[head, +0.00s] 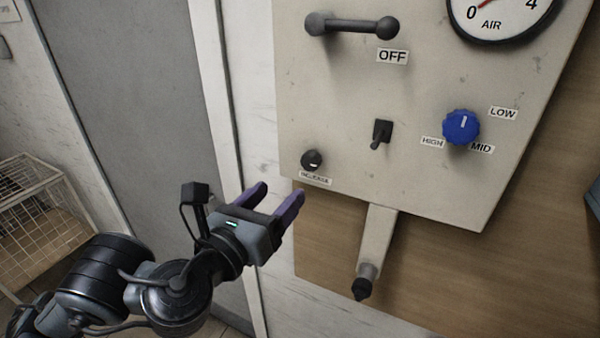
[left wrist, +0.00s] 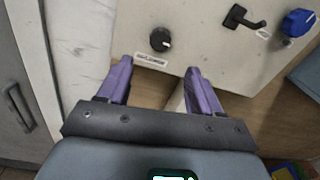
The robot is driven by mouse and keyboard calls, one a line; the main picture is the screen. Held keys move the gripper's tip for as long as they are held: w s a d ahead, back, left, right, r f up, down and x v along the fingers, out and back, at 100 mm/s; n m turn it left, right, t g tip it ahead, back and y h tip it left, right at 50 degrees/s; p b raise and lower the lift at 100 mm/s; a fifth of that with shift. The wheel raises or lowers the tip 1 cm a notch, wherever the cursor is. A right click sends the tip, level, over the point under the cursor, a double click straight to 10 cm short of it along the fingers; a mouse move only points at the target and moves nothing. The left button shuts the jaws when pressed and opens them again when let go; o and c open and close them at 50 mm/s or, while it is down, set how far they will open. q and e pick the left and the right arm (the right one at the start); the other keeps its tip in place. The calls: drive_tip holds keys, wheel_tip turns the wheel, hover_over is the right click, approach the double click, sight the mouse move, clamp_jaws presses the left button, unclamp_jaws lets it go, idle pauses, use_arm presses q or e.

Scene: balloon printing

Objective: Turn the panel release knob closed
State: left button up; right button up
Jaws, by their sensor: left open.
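The release knob (head: 312,160) is a small dark round knob at the lower left of the beige panel (head: 345,95), with a label (head: 315,179) just under it. In the left wrist view the knob (left wrist: 160,40) has a light pointer mark and sits above and between my fingertips. My left gripper (head: 279,194) has purple fingers and is open and empty, below and to the left of the knob, apart from it. It also shows in the left wrist view (left wrist: 156,72). My right gripper is not in view.
The panel also bears a dark toggle switch (head: 380,133), a blue dial (head: 461,127), a bar handle (head: 351,25) marked OFF and an air gauge (head: 503,12). A nozzle arm (head: 372,245) hangs below. A wire basket (head: 40,220) stands at the far left.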

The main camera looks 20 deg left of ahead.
sight(308, 163)
use_arm(q)
drive_tip(key=w+b, duration=0.1)
drive_tip(key=w, duration=0.2)
drive_tip(key=w+b, duration=0.2)
drive_tip(key=w, duration=0.1)
drive_tip(key=w+d+b, duration=0.1)
drive_tip(key=w, duration=0.2)
drive_tip(key=shift+b, duration=0.35)
drive_tip(key=shift+w, duration=0.7)
drive_tip(key=c, duration=1.1)
drive_tip(key=shift+o, duration=0.2)
